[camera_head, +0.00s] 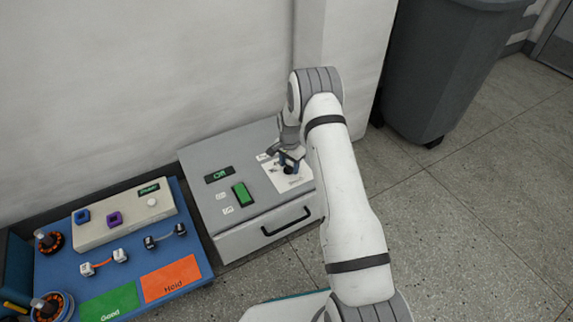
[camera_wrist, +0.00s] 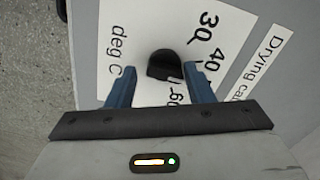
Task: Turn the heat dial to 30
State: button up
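The heat dial (camera_wrist: 164,66) is a small black knob on a white label (camera_wrist: 135,25) marked "deg C", 30, 40 and 60. Its pointer direction is not clear to me. My gripper (camera_wrist: 158,70) is open, with one blue fingertip on each side of the knob and visible gaps between. In the head view my gripper (camera_head: 290,160) reaches down over the label on top of the grey drying cabinet (camera_head: 250,222), largely hiding the dial there.
The cabinet also has a green switch (camera_head: 242,194), a small display (camera_head: 219,174) and a black front handle (camera_head: 286,221). A blue workboard (camera_head: 192,240) with parts stands at left. A wall is behind, a grey bin (camera_head: 440,75) at right.

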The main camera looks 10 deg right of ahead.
aim_at(289, 166)
jog(key=shift+o, duration=1.3)
jog(key=shift+w, duration=0.1)
notch_tip(289, 166, up, 8)
jog(key=p, duration=0.2)
jog(key=shift+f+p, duration=0.1)
jog(key=shift+p, duration=0.3)
